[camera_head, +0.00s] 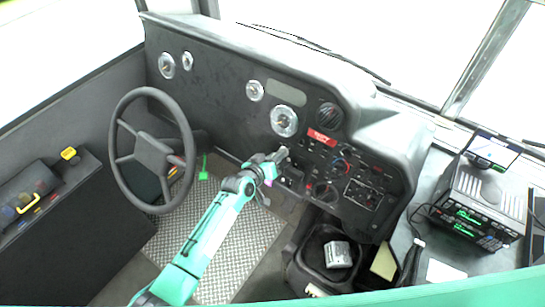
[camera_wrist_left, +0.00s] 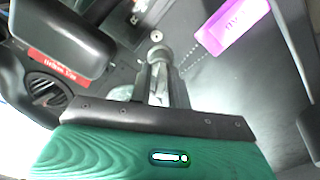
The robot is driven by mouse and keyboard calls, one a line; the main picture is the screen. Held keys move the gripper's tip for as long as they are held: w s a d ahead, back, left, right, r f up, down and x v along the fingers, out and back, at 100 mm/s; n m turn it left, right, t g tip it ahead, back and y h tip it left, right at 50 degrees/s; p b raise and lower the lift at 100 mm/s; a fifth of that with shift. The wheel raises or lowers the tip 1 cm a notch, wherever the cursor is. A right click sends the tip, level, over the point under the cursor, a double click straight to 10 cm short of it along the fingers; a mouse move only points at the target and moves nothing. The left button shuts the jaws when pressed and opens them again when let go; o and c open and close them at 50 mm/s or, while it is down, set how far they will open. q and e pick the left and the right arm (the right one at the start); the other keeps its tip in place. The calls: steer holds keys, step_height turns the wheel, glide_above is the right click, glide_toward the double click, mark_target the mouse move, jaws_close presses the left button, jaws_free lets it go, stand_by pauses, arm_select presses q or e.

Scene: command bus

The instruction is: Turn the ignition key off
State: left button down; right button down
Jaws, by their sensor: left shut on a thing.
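My left arm reaches up from the bottom of the head view to the dashboard (camera_head: 225,105). My left gripper (camera_head: 281,154) is at the panel of switches, below the red label. In the left wrist view, the left gripper (camera_wrist_left: 158,82) is shut on the ignition key (camera_wrist_left: 158,53), a small grey metal piece between the fingertips. A bead chain runs from beside it to a purple tag (camera_wrist_left: 232,20). The key's turn angle cannot be told. In the head view the gripper hides the key. My right gripper is not in view.
The steering wheel (camera_head: 153,152) stands left of my arm. A green tag (camera_head: 203,171) hangs near the column. A black bin (camera_head: 303,262) and a radio unit (camera_head: 478,205) are to the right. A dark box (camera_wrist_left: 62,35) is close to the gripper in the wrist view.

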arm_select(q)
steer(key=shift+n, duration=0.4)
stand_by(0.3)
steer(key=c, duration=1.6)
jaws_free()
steer(key=shift+o, duration=0.2)
steer(key=shift+s+a, duration=0.1)
steer(key=v, duration=1.3)
steer(key=shift+s+b, duration=0.25)
steer(key=shift+b, duration=0.05)
steer(key=shift+a+r, duration=0.1)
